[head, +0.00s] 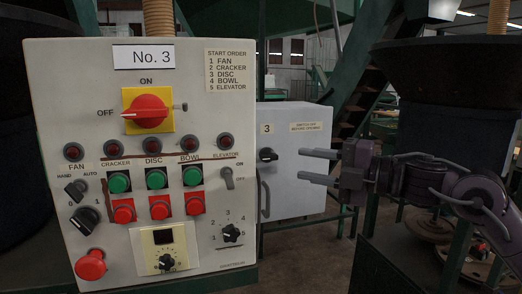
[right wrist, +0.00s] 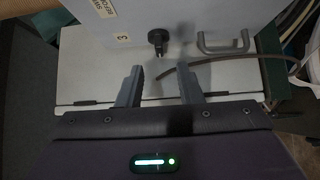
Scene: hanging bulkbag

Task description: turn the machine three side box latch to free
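The side box (head: 294,170) is a light grey box marked 3, just right of and behind the No. 3 control panel. Its latch (head: 267,154) is a black knob on the door, with a grey handle (head: 264,200) below it. In the right wrist view the latch (right wrist: 158,40) lies beyond my fingertips, with the handle (right wrist: 223,42) to its right. My right gripper (head: 319,166) is open and empty, fingers pointing left toward the latch and apart from it; it also shows in the right wrist view (right wrist: 160,84). My left gripper is out of view.
The No. 3 control panel (head: 207,108) with knobs and buttons fills the left and stands close to the side box. A dark round vessel (head: 447,72) on green framing stands at right. A dark cable (right wrist: 220,60) shows near the handle in the right wrist view.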

